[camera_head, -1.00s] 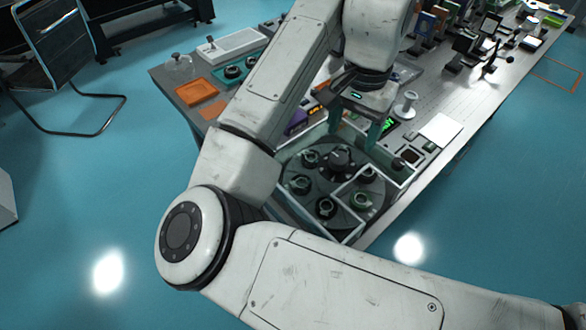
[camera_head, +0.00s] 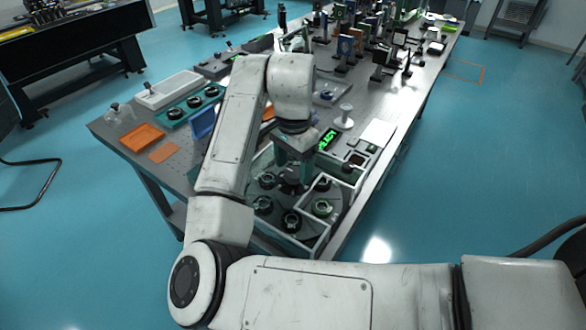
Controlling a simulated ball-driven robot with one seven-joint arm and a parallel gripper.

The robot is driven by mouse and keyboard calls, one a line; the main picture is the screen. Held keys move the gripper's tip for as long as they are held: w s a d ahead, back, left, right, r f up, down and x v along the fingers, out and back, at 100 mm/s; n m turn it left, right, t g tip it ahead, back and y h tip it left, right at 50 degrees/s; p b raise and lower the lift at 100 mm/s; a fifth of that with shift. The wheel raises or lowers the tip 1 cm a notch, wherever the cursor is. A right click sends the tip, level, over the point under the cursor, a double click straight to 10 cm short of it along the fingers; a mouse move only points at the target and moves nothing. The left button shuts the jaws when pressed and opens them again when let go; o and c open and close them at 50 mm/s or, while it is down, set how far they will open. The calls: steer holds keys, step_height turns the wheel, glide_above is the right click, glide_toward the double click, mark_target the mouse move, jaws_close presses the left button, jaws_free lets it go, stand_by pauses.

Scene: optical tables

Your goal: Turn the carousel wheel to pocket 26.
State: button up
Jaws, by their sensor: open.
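The carousel wheel (camera_head: 270,222) is a dark round disc inside a clear-walled box near the front end of the optical table. Several dark ring-shaped mounts sit around it, among them one at the front (camera_head: 291,220) and a greenish one at the right (camera_head: 322,208). A dark hub knob (camera_head: 292,176) stands at its middle. Pocket numbers are too small to read.
A small green-lit display (camera_head: 328,139) stands just behind the box, beside a white spool-like post (camera_head: 344,117). An orange tray (camera_head: 142,137) and a teal tray of rings (camera_head: 193,106) lie at the left. Crowded optics mounts fill the table's far end.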

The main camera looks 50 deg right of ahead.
steer(key=shift+f, duration=0.8)
steer(key=shift+c, duration=0.2)
jaws_close()
